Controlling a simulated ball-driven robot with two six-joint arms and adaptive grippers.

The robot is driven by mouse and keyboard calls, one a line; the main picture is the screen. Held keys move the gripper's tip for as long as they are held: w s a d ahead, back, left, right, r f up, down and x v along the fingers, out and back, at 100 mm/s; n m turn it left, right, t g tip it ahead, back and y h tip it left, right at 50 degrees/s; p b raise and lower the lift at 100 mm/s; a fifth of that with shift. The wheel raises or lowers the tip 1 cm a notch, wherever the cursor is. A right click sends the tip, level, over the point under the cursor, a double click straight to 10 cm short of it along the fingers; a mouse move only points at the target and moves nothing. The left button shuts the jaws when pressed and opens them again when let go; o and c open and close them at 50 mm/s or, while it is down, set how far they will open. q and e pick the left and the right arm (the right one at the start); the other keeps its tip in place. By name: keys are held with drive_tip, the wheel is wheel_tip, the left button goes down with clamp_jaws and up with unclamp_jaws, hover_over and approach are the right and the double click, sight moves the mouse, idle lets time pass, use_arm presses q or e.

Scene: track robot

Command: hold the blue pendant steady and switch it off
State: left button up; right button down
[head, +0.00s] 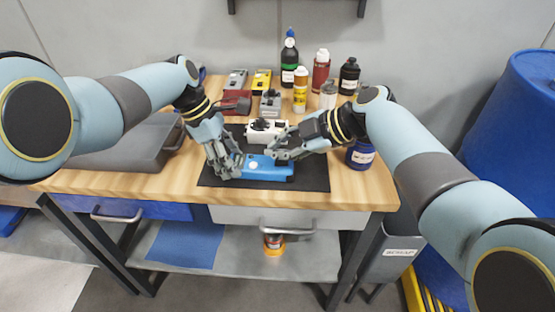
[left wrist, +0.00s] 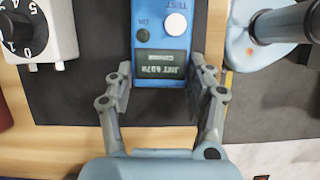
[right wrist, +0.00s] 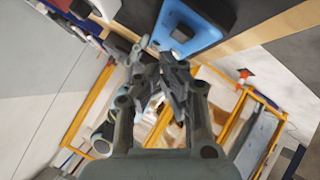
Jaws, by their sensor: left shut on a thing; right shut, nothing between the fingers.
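The blue pendant (head: 272,172) lies on the dark mat (head: 312,178) near the bench's front edge. My left gripper (head: 235,168) is shut on its left end. In the left wrist view, the fingers (left wrist: 160,80) flank the blue pendant (left wrist: 148,72), which shows a lettered display, a round white button marked TEST and a small dark lamp. My right gripper (head: 277,153) is shut and empty, close to the pendant's right part.
A white box with a black dial (head: 266,133) stands just behind the pendant. Red (head: 236,102), grey (head: 270,104) and yellow (head: 262,80) devices stand further back, with several bottles at the back right.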

sight(282, 164)
drive_tip(key=shift+d+r, duration=0.15)
drive_tip(key=shift+r, duration=1.1)
drive_tip(key=shift+d+r, duration=0.15)
drive_tip(key=shift+r, duration=1.1)
use_arm(q)
drive_tip(key=o, duration=1.6)
drive_tip(key=shift+o, duration=0.2)
